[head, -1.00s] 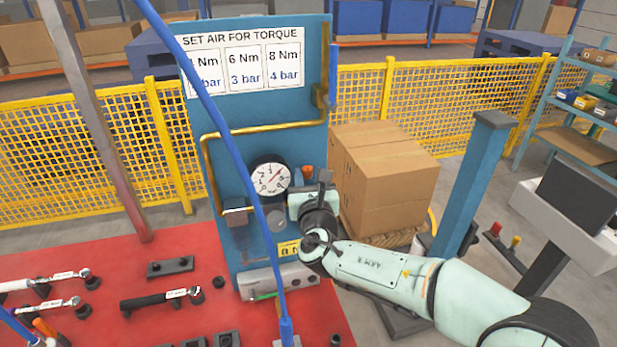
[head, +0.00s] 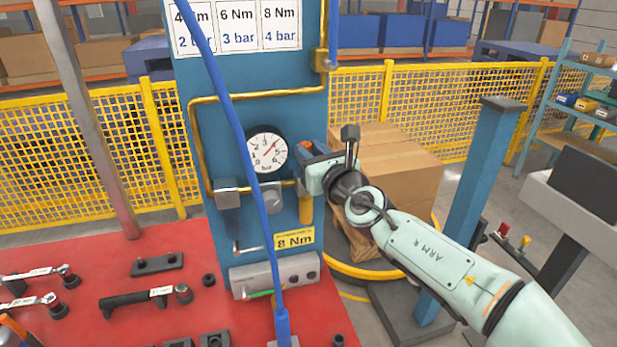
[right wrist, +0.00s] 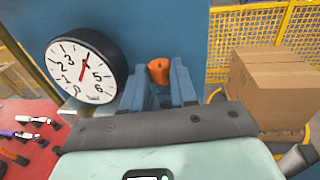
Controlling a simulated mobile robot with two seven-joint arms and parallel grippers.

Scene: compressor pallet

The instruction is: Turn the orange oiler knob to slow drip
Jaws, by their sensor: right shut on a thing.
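The orange oiler knob (right wrist: 158,70) shows between my right gripper's two fingers (right wrist: 170,82) in the right wrist view. In the head view, only a small bit of the knob (head: 304,146) shows beside my right gripper (head: 310,156). That gripper is shut on the knob, at the right edge of the blue panel (head: 240,120). An amber oiler bowl (head: 306,208) hangs below it. The knob's markings and drip setting cannot be read. My left gripper is not in view.
The round pressure gauge (head: 267,153) is close left of my right gripper. A blue hose (head: 237,140) hangs in front of the panel. Cardboard boxes (head: 395,185) stand behind my right arm. Wrenches and sockets lie on the red table (head: 90,260).

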